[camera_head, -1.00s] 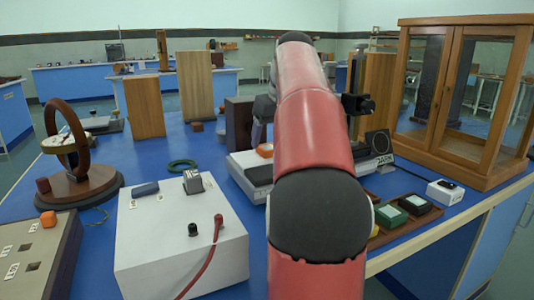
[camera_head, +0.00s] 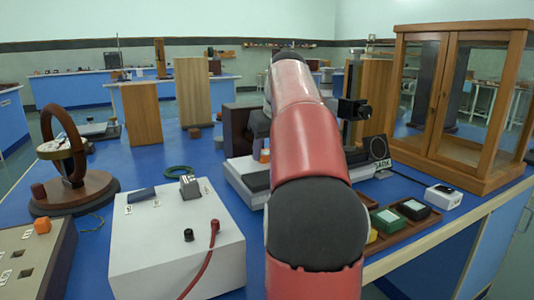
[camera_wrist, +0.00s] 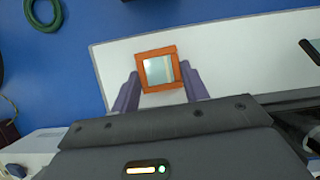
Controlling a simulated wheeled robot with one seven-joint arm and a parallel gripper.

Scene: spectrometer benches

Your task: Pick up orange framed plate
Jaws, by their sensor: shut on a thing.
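The orange framed plate (camera_wrist: 144,72) is a small square orange frame around a pale, glassy centre. In the wrist view it sits between the two purple-grey fingers of my gripper (camera_wrist: 159,70), which is shut on it. The plate is over the white top of an instrument (camera_wrist: 110,60); I cannot tell how much gap lies beneath it. In the head view a bit of the orange plate (camera_head: 265,156) shows just left of my red arm, above the white instrument (camera_head: 232,168). My arm hides most of the gripper there.
A white box with a red lead (camera_head: 170,245) stands in front. A green ring (camera_head: 178,171) lies on the blue bench. A wooden glass-fronted cabinet (camera_head: 400,130) and a tray of small blocks (camera_head: 425,225) are at right. A dark block (camera_head: 236,128) stands behind.

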